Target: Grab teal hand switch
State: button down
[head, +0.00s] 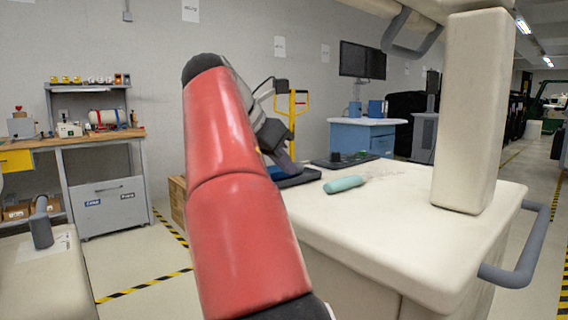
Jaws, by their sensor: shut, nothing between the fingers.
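The teal hand switch (344,184) is a small rounded teal cylinder. It lies on the white top of the covered cart (400,225), toward its far left part. Something pale and hard to make out lies just right of it. My gripper (289,168) shows beyond my red arm, pointing down, to the left of the teal hand switch and apart from it. It is shut and empty. My arm hides part of it, and its fingertips are small and dark.
A blue tray (296,178) lies below my gripper at the cart's far left edge. A dark flat item (345,160) lies behind the switch. A tall white covered column (472,110) stands on the cart's right, beside a grey handle (525,250). The cart's front middle is clear.

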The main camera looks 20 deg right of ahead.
aim_at(365, 174)
jog(key=b+x, duration=0.2)
jog(key=x, duration=0.5)
jog(key=shift+d+f, duration=0.2)
jog(key=shift+f, duration=0.1)
jog(key=d, duration=0.1)
jog(key=w+d+p, duration=0.1)
jog(key=d, duration=0.1)
jog(key=shift+w+d+r, duration=0.1)
jog(key=shift+d, duration=0.05)
jog(key=shift+w+d, duration=0.15)
jog(key=shift+d, duration=0.2)
jog(key=w+d, duration=0.1)
jog(key=d, duration=0.4)
jog(key=w+d, duration=0.2)
jog(key=d, duration=0.3)
jog(key=w+d+p, duration=0.1)
jog(key=w+d, duration=0.1)
jog(key=d, duration=0.3)
jog(key=shift+w, duration=0.2)
